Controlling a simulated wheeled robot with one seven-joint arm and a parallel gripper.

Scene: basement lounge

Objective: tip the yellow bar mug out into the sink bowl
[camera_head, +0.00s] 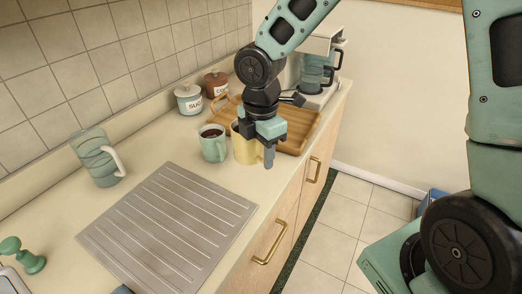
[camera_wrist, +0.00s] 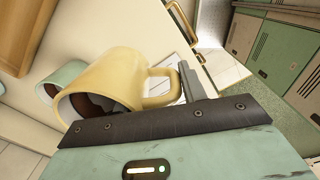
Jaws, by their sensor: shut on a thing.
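The yellow mug (camera_head: 244,151) is near the front edge of the counter, upright or nearly so in the head view. My gripper (camera_head: 262,145) is at its right side, shut on it, partly hiding it. In the wrist view the yellow mug (camera_wrist: 128,72) shows dark contents inside its rim, with its handle beside one finger. The exact grip on the handle or wall is partly hidden, and I cannot tell whether the mug touches the counter. The sink bowl is not clearly visible; only a pale rim-like edge (camera_head: 9,281) shows at the lower left corner.
A green mug (camera_head: 212,145) with dark liquid stands close left of the yellow mug. A wooden tray (camera_head: 300,135), canisters (camera_head: 189,99) and a coffee machine (camera_head: 318,72) stand behind.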

